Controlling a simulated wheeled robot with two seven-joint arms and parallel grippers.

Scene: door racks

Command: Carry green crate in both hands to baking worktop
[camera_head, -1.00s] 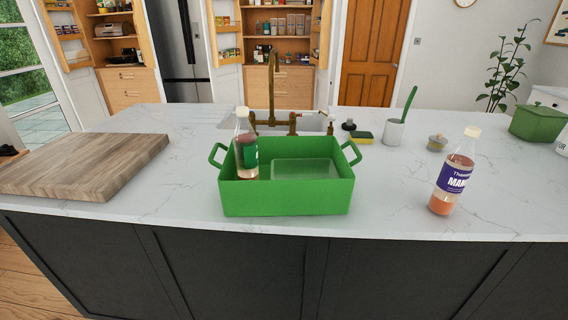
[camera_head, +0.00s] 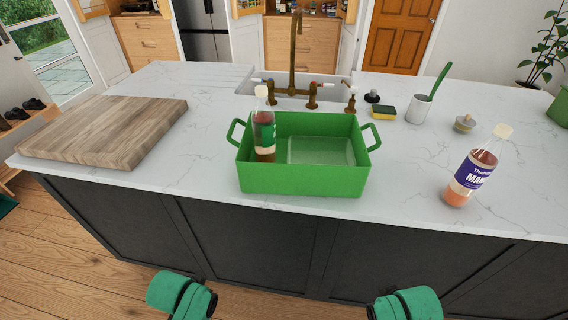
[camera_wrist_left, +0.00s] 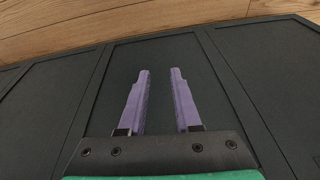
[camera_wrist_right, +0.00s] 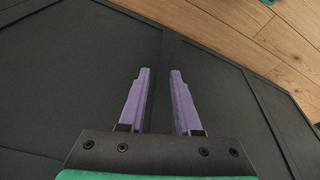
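The green crate (camera_head: 302,181) stands on the white marble worktop (camera_head: 205,160) near its front edge, with a handle loop at its left and right ends. Inside it are a bottle with a green label (camera_head: 264,132) on the left and a clear container (camera_head: 318,151). In the head view my two green arms show at the bottom, below the worktop edge, with the grippers out of sight. My left gripper (camera_wrist_left: 160,75) and right gripper (camera_wrist_right: 160,75) are open and empty in their wrist views, facing the dark island panels, apart from the crate.
A wooden board (camera_head: 104,132) lies left of the crate. A bottle with a purple label (camera_head: 476,170) stands to the right. Behind are a brass tap (camera_head: 294,60), a sponge (camera_head: 383,115), a white pot with a green utensil (camera_head: 418,108) and a small lidded jar (camera_head: 464,123).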

